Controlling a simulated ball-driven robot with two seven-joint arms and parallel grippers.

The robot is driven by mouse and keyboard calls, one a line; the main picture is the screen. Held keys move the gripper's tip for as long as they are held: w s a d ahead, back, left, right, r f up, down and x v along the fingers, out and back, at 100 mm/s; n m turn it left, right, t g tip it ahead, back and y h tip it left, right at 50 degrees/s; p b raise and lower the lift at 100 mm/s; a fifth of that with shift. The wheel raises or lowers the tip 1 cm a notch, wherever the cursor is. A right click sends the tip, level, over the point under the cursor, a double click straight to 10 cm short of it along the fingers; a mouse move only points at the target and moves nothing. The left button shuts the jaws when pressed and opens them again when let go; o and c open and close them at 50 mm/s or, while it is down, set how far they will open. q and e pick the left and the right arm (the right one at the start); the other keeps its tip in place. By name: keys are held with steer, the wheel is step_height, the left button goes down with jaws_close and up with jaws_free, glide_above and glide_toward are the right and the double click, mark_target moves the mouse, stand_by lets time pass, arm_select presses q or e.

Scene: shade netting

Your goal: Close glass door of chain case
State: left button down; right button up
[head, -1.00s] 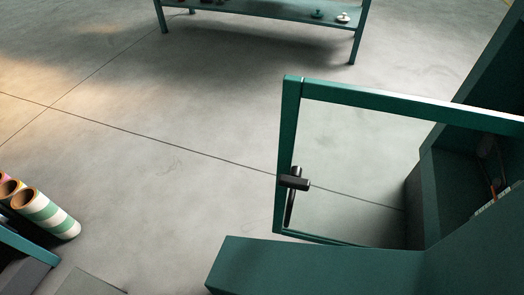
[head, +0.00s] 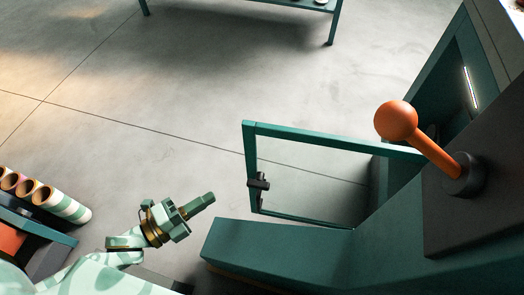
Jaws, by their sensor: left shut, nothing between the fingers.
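The glass door (head: 249,152) of the chain case has a green frame and a clear pane. It stands open, swung out to the left from the dark green case (head: 440,98) at the right. A dark handle (head: 259,184) sits on the door's free upright edge. My left gripper (head: 208,199) is shut and empty. My right gripper is not in view. The inside of the case is mostly hidden.
An orange ball-topped lever (head: 396,121) rises from a dark panel at the right. The green ledge (head: 280,248) lies in front of the door. A green table (head: 331,24) stands at the back. The floor between is clear.

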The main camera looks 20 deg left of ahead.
arm_select(q)
steer(key=s+m, duration=0.1)
steer(key=s, duration=0.1)
steer(key=h+b, duration=0.1)
steer(key=b, duration=0.3)
glide_toward(257, 162)
steer(key=x, duration=0.5)
steer(key=shift+s+d+f, duration=0.1)
steer(key=shift+d+f, duration=0.05)
steer(key=shift+d, duration=0.15)
steer(key=shift+w, duration=0.35)
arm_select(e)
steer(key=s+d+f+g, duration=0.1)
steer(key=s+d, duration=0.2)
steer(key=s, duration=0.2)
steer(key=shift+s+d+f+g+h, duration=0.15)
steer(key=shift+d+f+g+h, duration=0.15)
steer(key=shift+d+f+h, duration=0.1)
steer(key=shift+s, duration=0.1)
